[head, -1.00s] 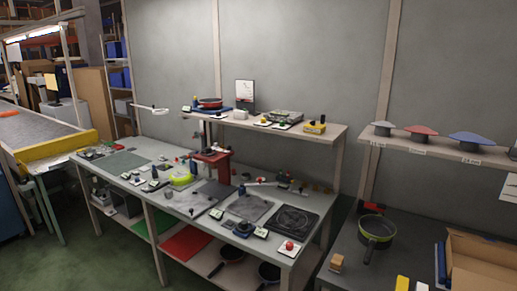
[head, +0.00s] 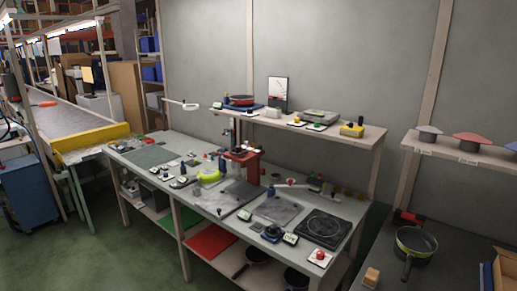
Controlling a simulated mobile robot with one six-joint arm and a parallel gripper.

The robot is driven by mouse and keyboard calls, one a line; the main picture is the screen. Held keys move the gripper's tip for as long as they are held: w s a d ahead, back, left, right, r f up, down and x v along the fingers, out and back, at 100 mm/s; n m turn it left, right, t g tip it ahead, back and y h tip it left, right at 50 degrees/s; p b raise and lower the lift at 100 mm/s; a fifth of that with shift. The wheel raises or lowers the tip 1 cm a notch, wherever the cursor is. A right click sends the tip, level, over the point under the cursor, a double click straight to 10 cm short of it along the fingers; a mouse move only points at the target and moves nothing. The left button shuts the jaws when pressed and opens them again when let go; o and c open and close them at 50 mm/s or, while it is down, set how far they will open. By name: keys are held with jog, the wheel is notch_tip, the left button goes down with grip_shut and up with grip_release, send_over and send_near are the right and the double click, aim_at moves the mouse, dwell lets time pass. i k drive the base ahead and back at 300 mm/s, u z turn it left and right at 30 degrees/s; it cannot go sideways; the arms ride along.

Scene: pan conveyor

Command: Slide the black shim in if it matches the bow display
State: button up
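My gripper is not in view. A long grey workbench (head: 150,182) runs along the wall and carries many small tools and several small displays, too small to read. A red press-like fixture (head: 242,155) stands near its middle. A grey plate (head: 278,211) and a black square plate with a ring (head: 322,228) lie toward its right end. I cannot pick out the black shim or tell which display is the bow display.
A green-rimmed pan (head: 414,243) rests on a dark table at right. A conveyor (head: 62,122) with a yellow end (head: 92,137) and a blue cabinet (head: 25,187) stand at left. Green floor before the bench is free.

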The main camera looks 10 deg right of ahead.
aim_at(260, 148)
jog(key=z, duration=0.15)
jog(key=i, duration=1.3)
jog(key=z, duration=0.45)
jog(key=k, duration=0.6)
jog(key=u, duration=2.3)
